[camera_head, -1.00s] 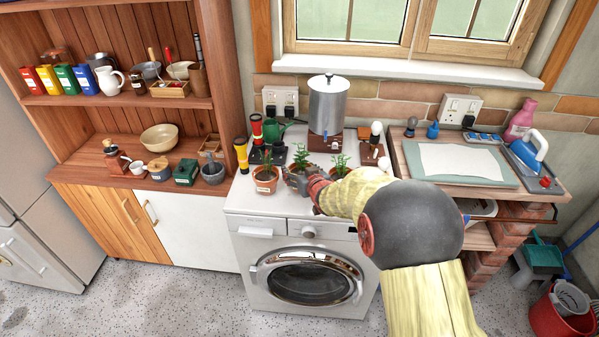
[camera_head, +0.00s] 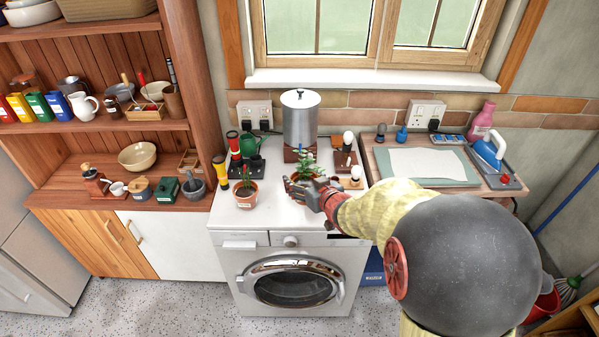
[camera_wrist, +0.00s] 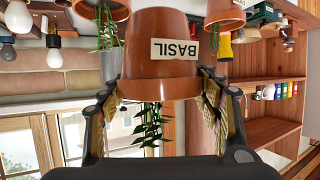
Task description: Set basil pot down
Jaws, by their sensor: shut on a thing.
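My gripper (camera_head: 308,190) is shut on the terracotta basil pot (camera_wrist: 155,45), over the top of the white washing machine (camera_head: 225,217). In the wrist view, which is upside down, the pot sits between my two fingers with its "BASIL" label showing, so it is held upright. In the head view my fingers hide most of the pot, and green leaves (camera_head: 305,165) show above them. I cannot tell whether its base touches the machine top. Another terracotta pot (camera_head: 246,195) with a plant stands to the left, apart from my gripper.
A metal urn (camera_head: 300,118) stands behind my gripper, with light bulbs (camera_head: 357,172) on stands to its right. The machine's front left top is clear. A worktop with an iron (camera_head: 488,150) lies right.

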